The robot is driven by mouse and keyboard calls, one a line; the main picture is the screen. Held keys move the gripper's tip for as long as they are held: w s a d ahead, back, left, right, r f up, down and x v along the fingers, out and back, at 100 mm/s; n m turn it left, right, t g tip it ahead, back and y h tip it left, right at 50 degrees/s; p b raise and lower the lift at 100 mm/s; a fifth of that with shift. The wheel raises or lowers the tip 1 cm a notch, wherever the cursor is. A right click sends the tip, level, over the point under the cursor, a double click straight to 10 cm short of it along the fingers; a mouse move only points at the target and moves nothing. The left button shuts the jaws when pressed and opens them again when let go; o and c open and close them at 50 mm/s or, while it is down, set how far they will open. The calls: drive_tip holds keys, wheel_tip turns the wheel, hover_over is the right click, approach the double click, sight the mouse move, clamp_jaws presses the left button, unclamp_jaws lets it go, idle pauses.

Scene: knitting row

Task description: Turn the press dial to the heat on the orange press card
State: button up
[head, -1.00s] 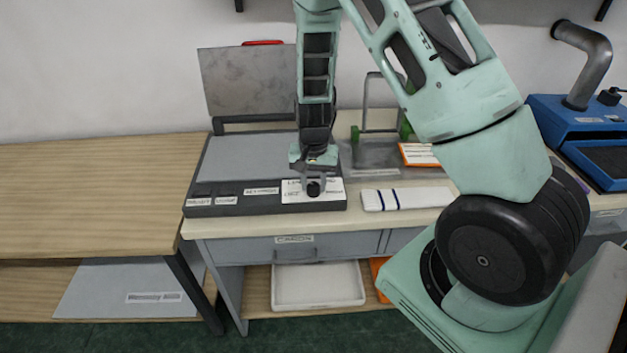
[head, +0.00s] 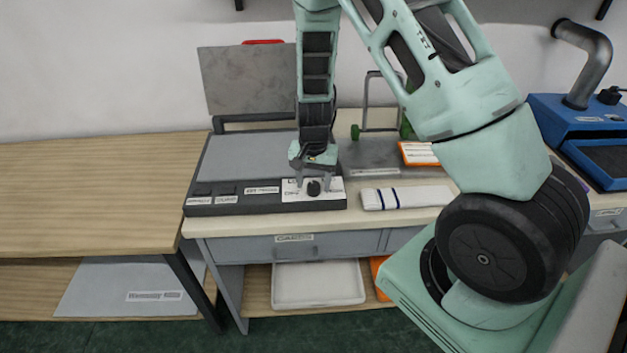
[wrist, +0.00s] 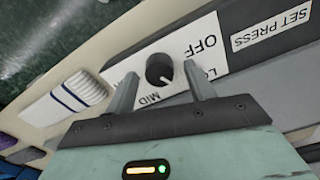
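The press dial (head: 314,188) is a black round knob on a white label plate at the front right of the press (head: 260,205). In the wrist view the dial (wrist: 160,70) has a white pointer mark, and OFF, MID and a partly hidden LO are printed around it. The pointer seems to lie between MID and LO; I cannot tell exactly. My gripper (wrist: 162,90) is open, pointing down, with one finger on each side of the dial and visible gaps.
A white block with blue stripes (head: 407,197) lies right of the dial. A blue machine with a pipe (head: 590,130) stands at the far right. A white tray (head: 318,303) sits on the shelf below. The wooden table (head: 90,190) at left is clear.

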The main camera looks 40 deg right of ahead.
sight(314, 184)
drive_tip(key=shift+r, duration=0.1)
wheel_tip(314, 184, up, 17)
drive_tip(key=shift+r+b, duration=0.15)
drive_tip(key=shift+b, duration=0.3)
idle(0.5)
